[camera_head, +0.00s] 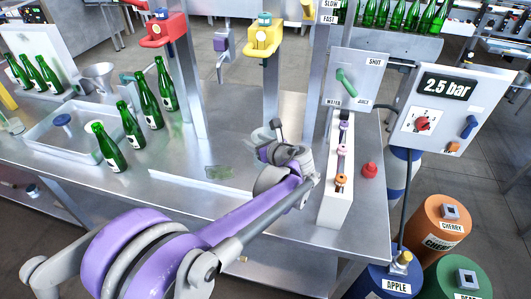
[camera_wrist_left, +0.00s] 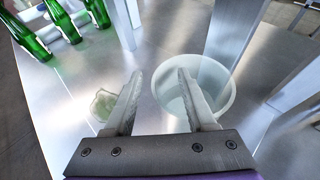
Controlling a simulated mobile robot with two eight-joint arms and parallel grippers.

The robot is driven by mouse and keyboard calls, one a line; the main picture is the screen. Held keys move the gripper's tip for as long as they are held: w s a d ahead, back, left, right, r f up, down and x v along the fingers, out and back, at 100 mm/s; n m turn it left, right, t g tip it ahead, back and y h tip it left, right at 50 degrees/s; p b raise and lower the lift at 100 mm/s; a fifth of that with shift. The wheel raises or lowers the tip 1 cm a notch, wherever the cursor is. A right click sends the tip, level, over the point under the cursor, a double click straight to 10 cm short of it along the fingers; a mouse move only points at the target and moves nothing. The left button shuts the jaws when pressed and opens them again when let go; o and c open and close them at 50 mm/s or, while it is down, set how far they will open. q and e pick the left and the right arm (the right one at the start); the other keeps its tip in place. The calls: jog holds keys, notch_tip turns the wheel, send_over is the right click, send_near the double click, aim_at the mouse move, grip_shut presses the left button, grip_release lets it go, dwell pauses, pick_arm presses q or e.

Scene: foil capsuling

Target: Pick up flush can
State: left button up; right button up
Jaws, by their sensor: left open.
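In the left wrist view, a translucent whitish round can (camera_wrist_left: 222,98), which I take as the flush can, stands on the steel table with its open top facing the camera. My left gripper (camera_wrist_left: 159,74) is open and empty. Its right finger overlaps the can's opening in the picture, and its left finger is to the left of the can. I cannot tell whether either finger touches it. In the head view my left gripper (camera_head: 272,135) is over the table's middle, and the can is not clearly seen behind it. My right gripper is not in view.
A greenish translucent patch (camera_head: 219,172) lies on the table left of the gripper. Green bottles (camera_head: 133,125) and a shallow tray (camera_head: 52,165) stand at left. Metal posts (camera_head: 270,92) rise behind. A white rack (camera_head: 338,205) with small coloured parts stands right.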

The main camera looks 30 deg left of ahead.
pick_arm(q)
grip_shut()
dwell(1.4)
